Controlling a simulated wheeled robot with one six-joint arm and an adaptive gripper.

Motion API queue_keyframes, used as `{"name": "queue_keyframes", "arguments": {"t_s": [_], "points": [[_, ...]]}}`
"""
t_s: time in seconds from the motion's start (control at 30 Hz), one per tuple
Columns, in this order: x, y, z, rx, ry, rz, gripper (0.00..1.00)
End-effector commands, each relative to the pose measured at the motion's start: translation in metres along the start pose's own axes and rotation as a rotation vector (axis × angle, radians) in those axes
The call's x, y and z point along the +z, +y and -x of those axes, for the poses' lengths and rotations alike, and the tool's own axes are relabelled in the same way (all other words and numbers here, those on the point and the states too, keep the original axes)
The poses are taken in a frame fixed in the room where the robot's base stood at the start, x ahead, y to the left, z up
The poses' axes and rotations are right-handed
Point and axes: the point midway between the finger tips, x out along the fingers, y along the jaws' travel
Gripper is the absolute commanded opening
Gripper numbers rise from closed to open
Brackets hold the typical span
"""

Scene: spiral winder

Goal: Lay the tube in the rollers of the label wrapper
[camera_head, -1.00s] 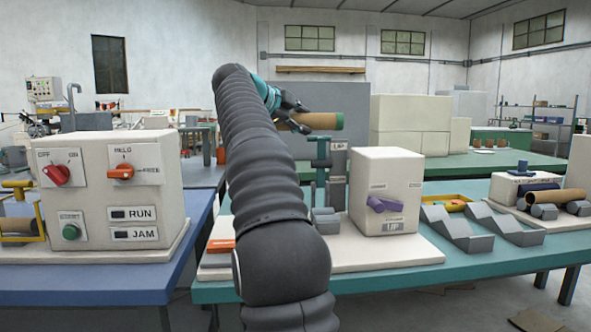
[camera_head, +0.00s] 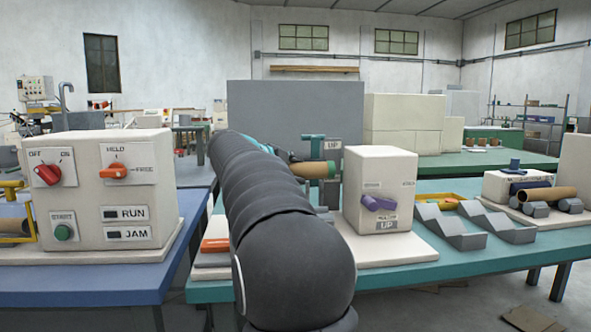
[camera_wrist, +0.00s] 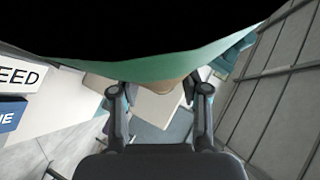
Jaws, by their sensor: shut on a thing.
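The tube (camera_head: 308,170) is brown with a green end (camera_head: 332,166). My gripper (camera_head: 287,160) is shut on it and holds it roughly level, in front of the grey panel. My arm hides most of the gripper and the tube's left part. In the wrist view my gripper's two fingers (camera_wrist: 160,90) stand either side of a tan and green part, and a dark shape fills the top. At the right of the teal table, grey rollers (camera_head: 537,210) have a brown tube lying on them. I cannot tell which station is the label wrapper.
A cream box with a purple knob (camera_head: 380,190) stands close to the right of the held tube. A teal post with an UP sign (camera_head: 332,145) stands behind it. Grey V-shaped cradles (camera_head: 450,228) lie further right. A control box (camera_head: 100,185) stands at left.

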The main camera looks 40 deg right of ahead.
Motion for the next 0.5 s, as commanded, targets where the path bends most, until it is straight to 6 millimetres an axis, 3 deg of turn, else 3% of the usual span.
{"name": "queue_keyframes", "arguments": {"t_s": [0.5], "points": [[0.014,0.033,-0.013,-0.001,-0.001,-0.002,0.11]]}}
